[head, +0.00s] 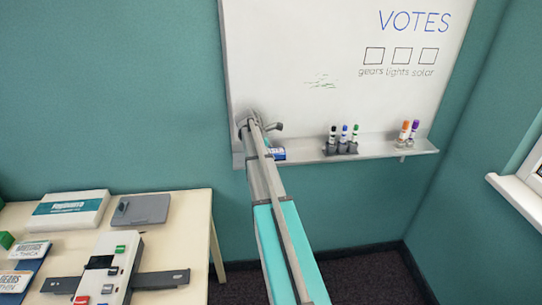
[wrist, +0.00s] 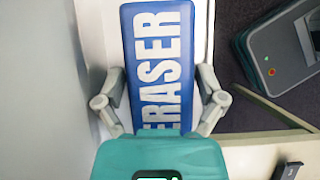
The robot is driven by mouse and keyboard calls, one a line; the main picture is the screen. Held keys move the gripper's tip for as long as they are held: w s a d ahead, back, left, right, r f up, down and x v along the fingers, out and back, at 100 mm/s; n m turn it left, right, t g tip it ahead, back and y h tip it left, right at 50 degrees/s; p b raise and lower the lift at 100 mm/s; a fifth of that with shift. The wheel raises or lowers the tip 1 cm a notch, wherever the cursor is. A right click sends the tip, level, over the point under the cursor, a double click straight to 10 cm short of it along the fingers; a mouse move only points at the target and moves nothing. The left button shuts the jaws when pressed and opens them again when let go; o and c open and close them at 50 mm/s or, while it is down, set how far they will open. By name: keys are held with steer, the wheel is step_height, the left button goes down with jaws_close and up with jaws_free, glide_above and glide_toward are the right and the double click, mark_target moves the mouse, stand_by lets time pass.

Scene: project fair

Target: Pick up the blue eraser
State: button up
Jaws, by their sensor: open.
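The blue eraser (wrist: 158,55), with ERASER in white letters, fills the upper middle of the wrist view. In the head view only a small blue end of the eraser (head: 279,154) shows on the left part of the whiteboard tray (head: 375,149); my arm hides the rest. My gripper (wrist: 158,82) is open, with one finger on each side of the eraser. I cannot tell whether either finger touches it. In the head view my gripper (head: 258,126) is at the lower left of the whiteboard (head: 300,60), over the tray's left end.
Dark, blue and green markers (head: 343,138) stand in a holder on the tray's middle. Orange and purple markers (head: 408,133) stand further right. A cream table (head: 180,235) at the lower left carries boxes, plates and a device. The tray between the marker groups is clear.

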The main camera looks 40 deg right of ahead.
mark_target(274, 151)
steer(key=c, duration=0.9)
steer(key=shift+r, duration=0.2)
step_height(274, 151, up, 3)
steer(key=p, duration=0.3)
steer(key=shift+f, duration=0.15)
steer(key=s+a+r+p, duration=0.7)
steer(key=s+r+p, duration=0.3)
steer(key=s, duration=0.2)
steer(key=shift+a+r, duration=0.15)
steer(key=shift+r, duration=0.1)
